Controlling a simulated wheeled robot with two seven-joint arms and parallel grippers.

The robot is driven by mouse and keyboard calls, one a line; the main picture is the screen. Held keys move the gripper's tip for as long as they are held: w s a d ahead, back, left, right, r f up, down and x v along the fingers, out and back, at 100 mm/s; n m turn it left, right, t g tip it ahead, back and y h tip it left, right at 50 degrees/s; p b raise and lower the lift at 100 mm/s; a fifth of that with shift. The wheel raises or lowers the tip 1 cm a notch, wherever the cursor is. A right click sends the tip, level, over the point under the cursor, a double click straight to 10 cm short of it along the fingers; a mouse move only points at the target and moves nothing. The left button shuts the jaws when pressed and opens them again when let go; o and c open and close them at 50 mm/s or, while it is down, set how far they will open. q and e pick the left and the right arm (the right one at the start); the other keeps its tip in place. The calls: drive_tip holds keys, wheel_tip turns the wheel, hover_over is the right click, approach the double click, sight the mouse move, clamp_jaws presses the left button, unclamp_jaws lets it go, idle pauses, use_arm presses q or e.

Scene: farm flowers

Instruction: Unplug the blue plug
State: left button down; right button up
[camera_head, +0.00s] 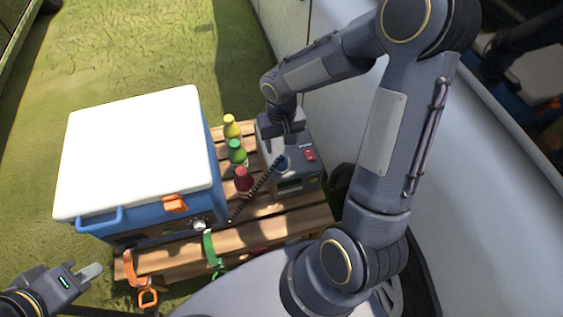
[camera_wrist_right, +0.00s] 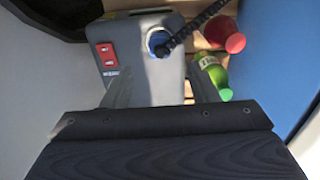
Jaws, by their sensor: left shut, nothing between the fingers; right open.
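In the right wrist view the blue plug (camera_wrist_right: 157,41) is round and lies ahead, beyond the fingertips. My right gripper (camera_head: 287,138) is open above the grey box, close to the plug; its fingers (camera_wrist_right: 162,85) show apart with nothing held between them. My left gripper (camera_head: 97,270) is shut and empty at the lower left, away from the box.
A white-lidded blue cooler (camera_head: 140,140) stands on a wooden pallet (camera_head: 275,222) left of the box. Yellow, green and red bottles (camera_head: 243,179) stand between them. A red switch (camera_head: 310,154) is on the box. Orange and green straps hang in front. A white vehicle side borders the right.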

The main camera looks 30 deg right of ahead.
sight(282, 157)
drive_tip(key=shift+f, duration=0.1)
wheel_tip(282, 157, down, 9)
drive_tip(key=b, duration=0.7)
drive_tip(key=shift+b, duration=0.4)
idle(0.6)
drive_tip(key=shift+c, duration=0.3)
clamp_jaws()
drive_tip(key=shift+r+p, duration=2.4)
drive_tip(key=shift+r, duration=0.75)
